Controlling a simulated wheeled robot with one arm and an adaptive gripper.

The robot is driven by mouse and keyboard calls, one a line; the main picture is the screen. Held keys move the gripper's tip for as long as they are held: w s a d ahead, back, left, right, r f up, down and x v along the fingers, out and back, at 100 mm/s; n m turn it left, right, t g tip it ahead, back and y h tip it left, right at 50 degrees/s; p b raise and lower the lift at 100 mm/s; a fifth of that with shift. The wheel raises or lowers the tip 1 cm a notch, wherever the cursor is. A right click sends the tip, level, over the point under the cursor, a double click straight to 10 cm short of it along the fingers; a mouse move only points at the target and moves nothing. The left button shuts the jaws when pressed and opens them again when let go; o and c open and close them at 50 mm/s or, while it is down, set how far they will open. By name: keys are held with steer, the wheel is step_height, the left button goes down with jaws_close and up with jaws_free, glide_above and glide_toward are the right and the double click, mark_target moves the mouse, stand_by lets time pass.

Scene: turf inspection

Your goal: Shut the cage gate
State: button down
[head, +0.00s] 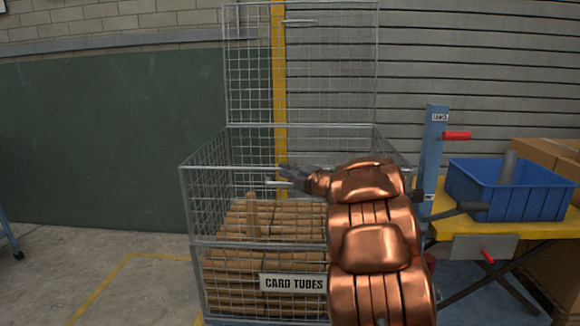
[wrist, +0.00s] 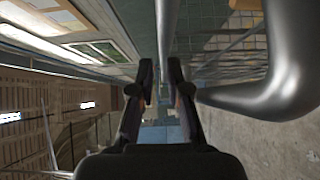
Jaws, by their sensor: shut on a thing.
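The wire mesh cage (head: 195,205) stands in the middle of the head view, with a "CARD TUBES" sign on its lower front. A mesh panel (head: 325,60) rises upright at its back. My gripper (head: 283,174) is at the top front rail, beside a short horizontal bar. In the wrist view my gripper (wrist: 160,85) has its fingers close together on a grey metal bar (wrist: 167,30) of the cage gate. A thick bent tube (wrist: 285,75) is close on the right. My copper arm hides the cage's right front, and how far the gate is tilted is unclear.
At right, a yellow-topped bench (head: 450,228) holds a blue bin (head: 500,200), next to a blue post (head: 431,150) with a red handle. More cardboard boxes (head: 545,155) stand behind.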

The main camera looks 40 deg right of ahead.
steer(key=shift+d+r, duration=0.35)
steer(key=shift+d, duration=0.05)
steer(key=shift+a+f+b, duration=0.4)
steer(key=shift+a+f, duration=0.55)
steer(key=shift+f, duration=0.15)
steer(key=s+r+p, duration=0.1)
steer(key=s+p, duration=0.1)
steer(key=s, duration=1.1)
steer(key=shift+a+r, duration=0.25)
steer(key=shift+a, duration=0.15)
